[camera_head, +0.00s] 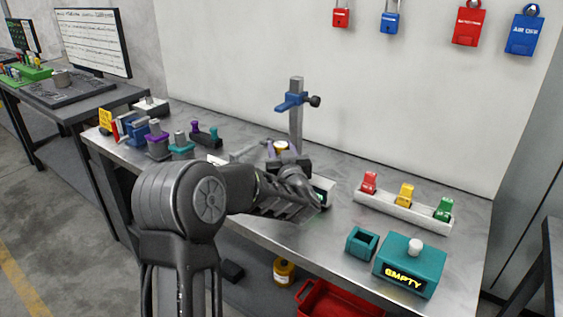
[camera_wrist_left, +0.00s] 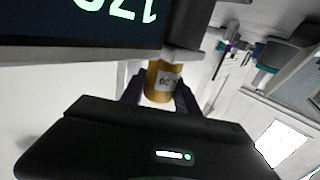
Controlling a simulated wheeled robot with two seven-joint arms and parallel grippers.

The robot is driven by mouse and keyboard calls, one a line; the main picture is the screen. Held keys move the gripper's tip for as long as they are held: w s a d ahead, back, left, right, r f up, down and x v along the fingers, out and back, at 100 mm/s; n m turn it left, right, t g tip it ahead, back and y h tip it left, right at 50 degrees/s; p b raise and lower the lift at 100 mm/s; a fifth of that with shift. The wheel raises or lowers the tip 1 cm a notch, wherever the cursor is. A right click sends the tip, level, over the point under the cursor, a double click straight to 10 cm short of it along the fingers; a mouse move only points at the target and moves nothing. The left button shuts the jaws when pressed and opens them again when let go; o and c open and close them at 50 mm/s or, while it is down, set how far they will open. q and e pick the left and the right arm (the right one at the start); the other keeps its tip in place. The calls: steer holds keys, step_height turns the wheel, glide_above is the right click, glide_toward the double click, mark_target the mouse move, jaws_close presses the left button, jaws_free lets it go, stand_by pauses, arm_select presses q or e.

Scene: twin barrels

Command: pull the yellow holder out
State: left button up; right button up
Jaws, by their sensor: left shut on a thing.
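The yellow holder (camera_wrist_left: 160,82) is a small yellow cylinder with a white label in the left wrist view. It sits between the two dark fingers of my left gripper (camera_wrist_left: 158,95), which is shut on it. The holder's far end meets a grey metal part, and I cannot tell whether it is still seated there. In the head view only a small yellow part of it (camera_head: 281,147) shows beyond my left gripper (camera_head: 288,164), below the grey post. My arm hides much of that spot. My right gripper is not in view.
A dark display (camera_wrist_left: 80,25) with pale green digits is close to the gripper. A grey post with a blue clamp (camera_head: 292,102) stands behind. Coloured holders stand left.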

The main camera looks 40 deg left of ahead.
arm_select(q)
jaws_close()
steer(key=shift+r, duration=0.15)
steer(key=shift+r+p, duration=0.55)
steer(key=shift+r, duration=0.15)
stand_by(0.5)
steer(key=shift+r+p, duration=2.7)
steer(key=shift+r, duration=0.8)
